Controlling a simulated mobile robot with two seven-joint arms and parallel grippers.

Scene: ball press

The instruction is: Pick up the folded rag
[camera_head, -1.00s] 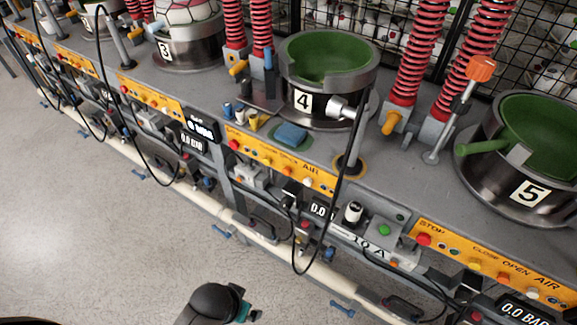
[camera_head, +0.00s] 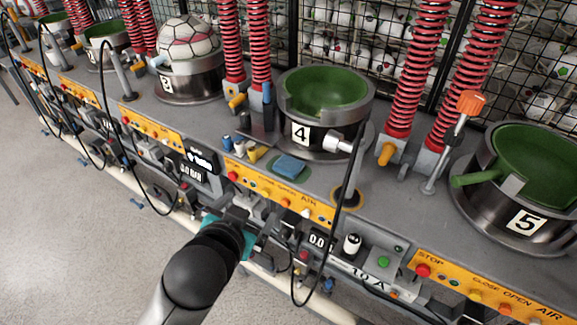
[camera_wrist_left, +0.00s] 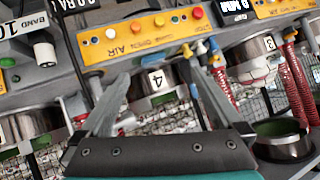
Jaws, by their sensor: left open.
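The folded rag (camera_head: 289,165) is small and blue. It lies flat on a dark green patch on the grey bench, in front of the press marked 4 (camera_head: 325,103). My left gripper (camera_head: 246,204) reaches in from below, in front of the bench edge, lower and to the left of the rag and apart from it. In the left wrist view the two grey fingers of this gripper (camera_wrist_left: 163,78) are spread wide with nothing between them. My right gripper is not in view.
Small bottles (camera_head: 238,148) stand left of the rag. A yellow button panel (camera_head: 280,190) runs along the bench edge before it. A black hose (camera_head: 345,200) hangs to its right. Red springs (camera_head: 258,40) rise behind. Press 5 (camera_head: 525,180) stands at the right.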

